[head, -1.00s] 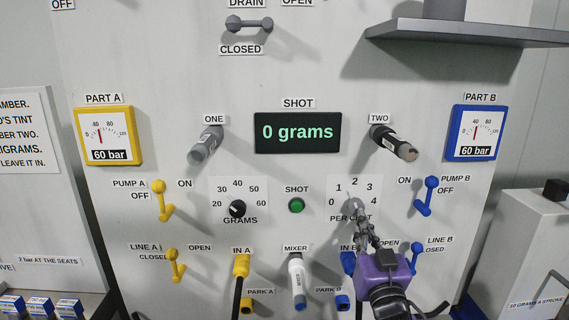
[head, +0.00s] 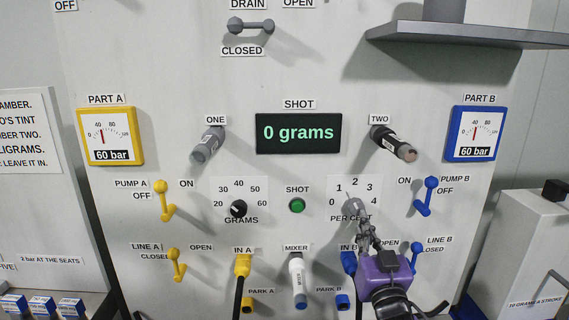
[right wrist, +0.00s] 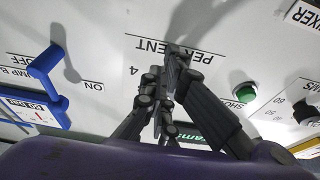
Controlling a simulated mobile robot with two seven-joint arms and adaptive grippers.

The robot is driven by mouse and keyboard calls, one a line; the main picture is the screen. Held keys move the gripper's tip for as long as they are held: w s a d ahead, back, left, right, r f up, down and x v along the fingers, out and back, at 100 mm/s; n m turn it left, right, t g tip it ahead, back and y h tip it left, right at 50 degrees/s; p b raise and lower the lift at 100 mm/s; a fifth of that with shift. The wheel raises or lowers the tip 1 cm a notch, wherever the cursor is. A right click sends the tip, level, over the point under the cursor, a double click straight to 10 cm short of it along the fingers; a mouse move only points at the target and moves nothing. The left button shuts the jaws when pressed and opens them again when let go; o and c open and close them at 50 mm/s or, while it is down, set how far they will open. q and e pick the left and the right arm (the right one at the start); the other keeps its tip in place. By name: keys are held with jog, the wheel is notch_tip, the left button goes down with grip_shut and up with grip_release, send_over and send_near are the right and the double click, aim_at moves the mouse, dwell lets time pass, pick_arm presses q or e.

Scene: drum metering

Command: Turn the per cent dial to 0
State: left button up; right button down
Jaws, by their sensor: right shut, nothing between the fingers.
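The per cent dial's white scale plate (head: 341,187), marked 0 to 4, is on the panel right of the green shot button. My right gripper (head: 356,206), on a purple wrist, reaches up to the dial from below. Its fingers are shut and cover the dial's knob, so I cannot see where the pointer stands or whether the fingers touch it. In the right wrist view the shut fingertips (right wrist: 178,58) lie over the dial area by the "PER CENT" label (right wrist: 168,46). The left gripper is not in view.
The grams dial (head: 238,208) and green shot button (head: 297,206) are to the left. The blue pump B lever (head: 428,196) and line B lever (head: 416,258) are close on the right. Hose ends IN B (head: 348,262) and mixer (head: 297,280) are below.

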jog(key=v, duration=0.3)
jog(key=r+v, duration=0.1)
jog(key=v, duration=0.1)
jog(key=shift+s, duration=0.5)
jog(key=shift+w, duration=0.1)
